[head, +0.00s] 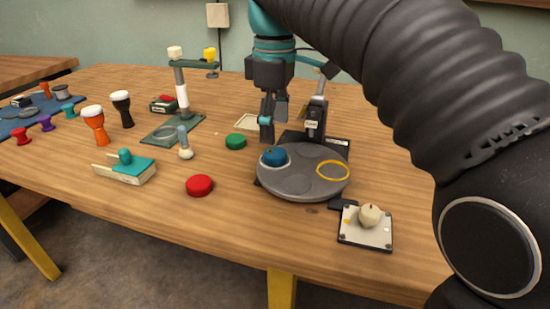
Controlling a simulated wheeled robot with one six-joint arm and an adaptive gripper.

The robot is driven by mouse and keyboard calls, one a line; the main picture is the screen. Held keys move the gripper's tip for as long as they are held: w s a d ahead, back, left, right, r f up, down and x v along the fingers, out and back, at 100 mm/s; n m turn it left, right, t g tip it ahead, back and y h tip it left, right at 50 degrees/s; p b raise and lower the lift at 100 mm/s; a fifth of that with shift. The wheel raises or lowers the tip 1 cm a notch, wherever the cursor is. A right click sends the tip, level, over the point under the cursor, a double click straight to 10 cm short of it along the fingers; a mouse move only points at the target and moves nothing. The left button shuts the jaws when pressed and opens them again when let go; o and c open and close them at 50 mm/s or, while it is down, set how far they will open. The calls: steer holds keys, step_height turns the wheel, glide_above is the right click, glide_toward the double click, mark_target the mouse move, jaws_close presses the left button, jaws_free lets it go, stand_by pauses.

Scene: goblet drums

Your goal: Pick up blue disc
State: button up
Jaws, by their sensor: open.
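A blue disc (274,156) lies on the left part of a round grey plate (298,185) near the middle of the table. A pale rim shows at the disc's lower edge. My gripper (268,128) is above and just behind the blue disc, pointing down. It is open and holds nothing. I cannot tell the exact gap between the fingertips and the disc. No part of the disc's top seems covered by the fingers.
A yellow ring (333,170) lies on the plate's right side. A dark stand (316,118) rises behind the plate. A green disc (235,141) and a red disc (199,185) lie to the left. Goblet drums (95,125) stand further left. A small board (366,230) lies in front.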

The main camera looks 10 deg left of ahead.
mark_target(275, 153)
steer(key=f, duration=0.2)
steer(key=f+b, duration=0.1)
steer(key=f, duration=0.2)
steer(key=shift+s+d, duration=0.1)
steer(key=shift+s, duration=0.1)
steer(key=c, duration=1)
